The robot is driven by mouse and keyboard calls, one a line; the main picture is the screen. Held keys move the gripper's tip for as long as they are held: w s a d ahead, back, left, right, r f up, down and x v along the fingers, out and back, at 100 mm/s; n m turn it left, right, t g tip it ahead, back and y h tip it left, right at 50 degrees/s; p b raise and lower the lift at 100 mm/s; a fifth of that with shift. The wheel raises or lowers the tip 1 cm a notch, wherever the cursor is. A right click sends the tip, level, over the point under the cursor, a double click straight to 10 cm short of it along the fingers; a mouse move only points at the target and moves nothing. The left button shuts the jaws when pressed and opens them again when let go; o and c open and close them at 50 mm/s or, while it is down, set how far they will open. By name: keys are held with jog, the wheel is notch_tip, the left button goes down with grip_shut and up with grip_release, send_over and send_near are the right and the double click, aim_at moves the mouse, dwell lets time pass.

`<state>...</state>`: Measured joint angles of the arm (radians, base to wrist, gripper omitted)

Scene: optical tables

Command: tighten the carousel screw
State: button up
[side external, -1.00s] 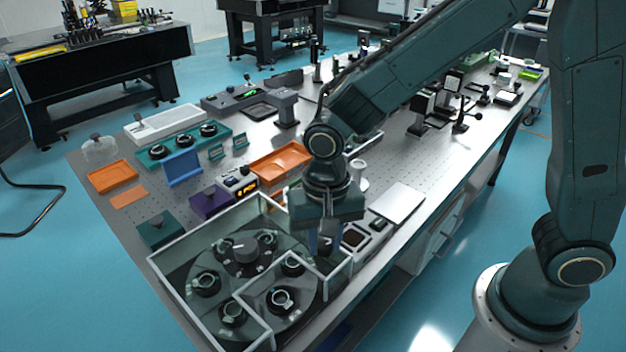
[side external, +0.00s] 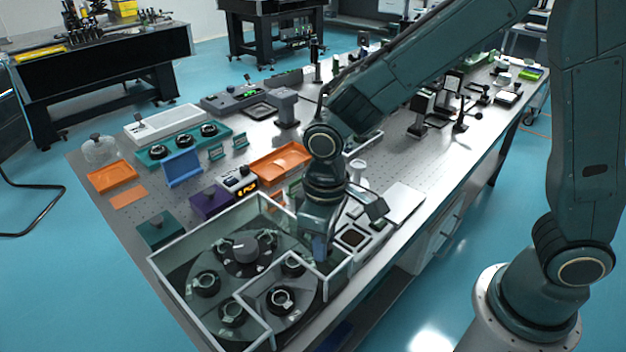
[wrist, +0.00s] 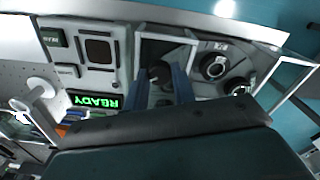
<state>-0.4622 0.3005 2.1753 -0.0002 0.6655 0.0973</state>
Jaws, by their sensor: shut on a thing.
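The round dark carousel (side external: 258,278) lies inside a clear-walled enclosure at the table's near end, with a grey hub (side external: 245,249) and several ringed holders on it. My gripper (side external: 320,256) points down at the enclosure's right corner, beside the carousel. In the wrist view the two blue fingers of my gripper (wrist: 161,84) close around a dark round knob, which I take for the carousel screw (wrist: 160,74). Its lower part is hidden, so I cannot tell how deep it sits. In the side view the fingers and clear wall hide it.
The enclosure's pale-rimmed walls (side external: 200,231) stand close around my gripper. A panel with a green READY display (wrist: 95,101) is beside it in the wrist view. Purple (side external: 211,202) and green (side external: 159,230) boxes and an orange tray (side external: 281,161) stand beyond the enclosure.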

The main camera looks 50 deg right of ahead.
jog(key=n, duration=0.5)
jog(key=shift+n, duration=0.3)
jog(key=n, duration=0.5)
jog(key=shift+n, duration=0.3)
jog(key=o, duration=1)
jog(key=shift+r, duration=0.15)
notch_tip(320, 180, up, 14)
jog(key=shift+f, duration=0.2)
jog(key=shift+s, duration=0.1)
